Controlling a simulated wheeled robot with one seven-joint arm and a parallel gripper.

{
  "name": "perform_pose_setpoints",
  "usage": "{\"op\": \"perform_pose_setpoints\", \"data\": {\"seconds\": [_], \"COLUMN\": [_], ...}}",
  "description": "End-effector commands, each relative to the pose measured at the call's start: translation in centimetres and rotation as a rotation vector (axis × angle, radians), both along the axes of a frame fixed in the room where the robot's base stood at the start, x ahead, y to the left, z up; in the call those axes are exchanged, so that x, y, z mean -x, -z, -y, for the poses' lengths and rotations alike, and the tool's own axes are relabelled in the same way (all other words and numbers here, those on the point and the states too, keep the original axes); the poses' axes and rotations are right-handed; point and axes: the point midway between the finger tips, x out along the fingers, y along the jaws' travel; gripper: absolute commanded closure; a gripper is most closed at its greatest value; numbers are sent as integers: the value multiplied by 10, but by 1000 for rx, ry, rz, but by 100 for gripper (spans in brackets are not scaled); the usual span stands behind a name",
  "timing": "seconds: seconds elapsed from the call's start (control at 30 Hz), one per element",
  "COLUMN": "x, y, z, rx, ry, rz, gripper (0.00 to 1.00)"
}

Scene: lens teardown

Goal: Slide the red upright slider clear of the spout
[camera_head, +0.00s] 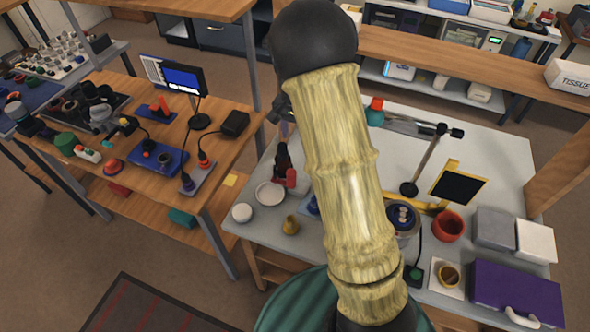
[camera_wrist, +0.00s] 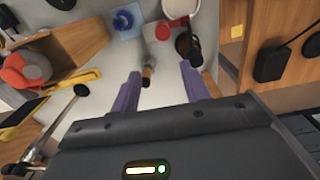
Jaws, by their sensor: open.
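The red upright slider (camera_head: 291,178) stands beside a dark bottle-shaped device (camera_head: 282,160) on the light table, just behind a white dish (camera_head: 270,195). In the wrist view the red slider (camera_wrist: 162,31) shows beyond my fingertips, next to the dark device (camera_wrist: 185,44) and the dish (camera_wrist: 178,8). My gripper (camera_wrist: 160,71) is open, with two purple fingers apart. A small brown and dark piece (camera_wrist: 148,74) appears between the fingers, apart from them. I cannot make out the spout clearly. My gripper is hidden behind my arm in the head view.
A blue piece (camera_wrist: 125,20) lies near the slider. A red-orange bowl (camera_head: 448,226) and a purple case (camera_head: 515,293) are to the right.

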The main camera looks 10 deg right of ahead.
Motion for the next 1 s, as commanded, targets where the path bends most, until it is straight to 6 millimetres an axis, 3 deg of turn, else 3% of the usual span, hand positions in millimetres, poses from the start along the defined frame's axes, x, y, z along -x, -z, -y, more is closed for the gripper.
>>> {"op": "perform_pose_setpoints", "data": {"seconds": [0.13,0.27,0.57,1.0], "x": [0,1,1,2], "y": [5,18,69,146], "z": [-17,-21,-7,-7], "rx": [0,0,0,0], "ry": [-31,-40,-14,-14], "rz": [0,-3,-4,-4], "gripper": [55,55,55,55]}}
